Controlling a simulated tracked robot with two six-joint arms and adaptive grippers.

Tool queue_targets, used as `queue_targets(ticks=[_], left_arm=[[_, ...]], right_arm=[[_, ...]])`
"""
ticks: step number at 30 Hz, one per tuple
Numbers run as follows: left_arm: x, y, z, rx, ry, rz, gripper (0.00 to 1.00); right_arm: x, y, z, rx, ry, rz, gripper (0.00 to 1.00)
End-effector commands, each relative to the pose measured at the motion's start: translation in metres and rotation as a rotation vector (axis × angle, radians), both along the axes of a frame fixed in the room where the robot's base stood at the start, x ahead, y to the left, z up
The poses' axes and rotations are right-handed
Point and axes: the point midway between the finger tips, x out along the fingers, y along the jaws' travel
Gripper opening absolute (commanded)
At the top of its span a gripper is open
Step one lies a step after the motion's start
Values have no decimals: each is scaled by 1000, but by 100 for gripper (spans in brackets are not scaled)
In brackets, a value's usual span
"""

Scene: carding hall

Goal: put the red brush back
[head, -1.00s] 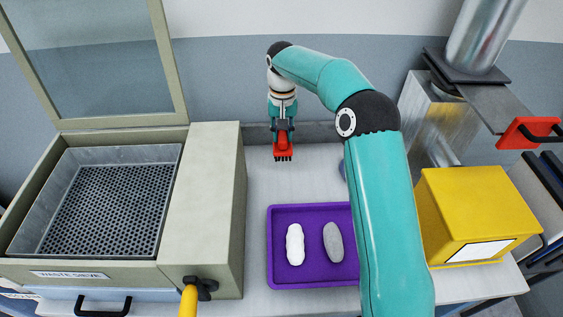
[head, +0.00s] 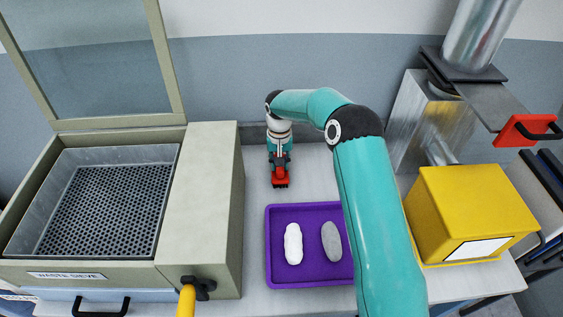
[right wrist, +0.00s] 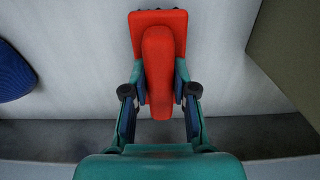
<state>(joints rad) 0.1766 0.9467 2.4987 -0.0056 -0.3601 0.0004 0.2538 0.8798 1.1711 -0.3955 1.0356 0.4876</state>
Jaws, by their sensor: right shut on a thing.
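The red brush (head: 280,181) is in my right gripper (head: 280,168), over the pale bench strip behind the purple tray. In the right wrist view, both fingers of the gripper (right wrist: 159,84) close on the handle of the brush (right wrist: 160,45); the wide head with dark bristle tips points away from the palm. I cannot tell whether the brush touches the bench. My left gripper is out of view.
The purple tray (head: 273,266) holds a white roll (head: 293,243) and a grey one (head: 331,241). The waste sieve (head: 205,205) stands left, a yellow box (head: 460,205) right. A blue thing (right wrist: 15,72) lies beside the brush in the wrist view.

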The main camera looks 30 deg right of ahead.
Motion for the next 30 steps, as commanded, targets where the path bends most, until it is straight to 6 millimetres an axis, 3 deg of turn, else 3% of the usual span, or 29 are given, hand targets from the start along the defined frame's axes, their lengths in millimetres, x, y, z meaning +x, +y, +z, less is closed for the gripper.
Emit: queue_targets(ticks=[6, 7, 11, 23, 30], left_arm=[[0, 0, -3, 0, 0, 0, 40], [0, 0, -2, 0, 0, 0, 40], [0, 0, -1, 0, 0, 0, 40], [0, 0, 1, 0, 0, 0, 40], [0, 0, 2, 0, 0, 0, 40]], right_arm=[[0, 0, -2, 0, 0, -1, 0], [0, 0, -1, 0, 0, -1, 30], [-1, -1, -1, 1, 1, -1, 51], [-1, -1, 4, -1, -1, -2, 52], [0, -2, 38, -2, -5, -3, 52]])
